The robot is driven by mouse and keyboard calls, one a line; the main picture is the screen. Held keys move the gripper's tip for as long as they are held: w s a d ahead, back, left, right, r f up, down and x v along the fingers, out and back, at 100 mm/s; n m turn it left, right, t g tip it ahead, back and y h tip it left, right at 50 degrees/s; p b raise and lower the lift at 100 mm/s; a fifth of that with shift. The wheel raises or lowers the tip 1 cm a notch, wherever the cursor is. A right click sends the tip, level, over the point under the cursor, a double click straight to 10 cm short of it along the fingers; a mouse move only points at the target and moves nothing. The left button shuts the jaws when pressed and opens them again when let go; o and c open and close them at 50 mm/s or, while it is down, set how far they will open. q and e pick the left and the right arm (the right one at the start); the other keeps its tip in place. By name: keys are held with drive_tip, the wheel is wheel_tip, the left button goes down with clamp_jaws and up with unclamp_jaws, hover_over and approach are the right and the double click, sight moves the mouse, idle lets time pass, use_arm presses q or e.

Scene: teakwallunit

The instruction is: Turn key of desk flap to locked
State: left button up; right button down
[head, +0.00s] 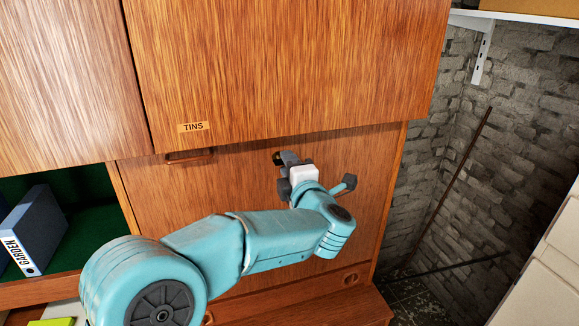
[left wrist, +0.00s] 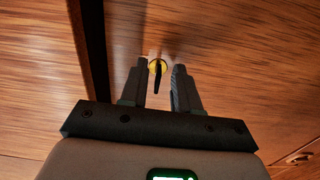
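The desk flap (head: 240,190) is an upright wooden panel below the cabinet door labelled TINS. In the left wrist view, a round brass lock (left wrist: 158,66) with a dark key (left wrist: 157,80) sits on the flap. My left gripper (left wrist: 160,80) is open, with one finger on each side of the key and a gap to each finger. In the head view, my left gripper (head: 282,165) is up against the upper part of the flap and hides most of the lock and key. My right gripper is not in view.
The TINS door (head: 290,70) overhangs just above the flap. An open compartment at left holds a blue GARDEN binder (head: 36,232). A handle (head: 190,156) lies left of my gripper. A brick wall (head: 500,160) with a leaning rod is at right.

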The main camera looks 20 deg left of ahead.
use_arm(q)
drive_tip(key=shift+d, duration=0.1)
drive_tip(key=b+v, duration=0.3)
drive_tip(key=v, duration=1.3)
drive_tip(key=shift+s, duration=0.1)
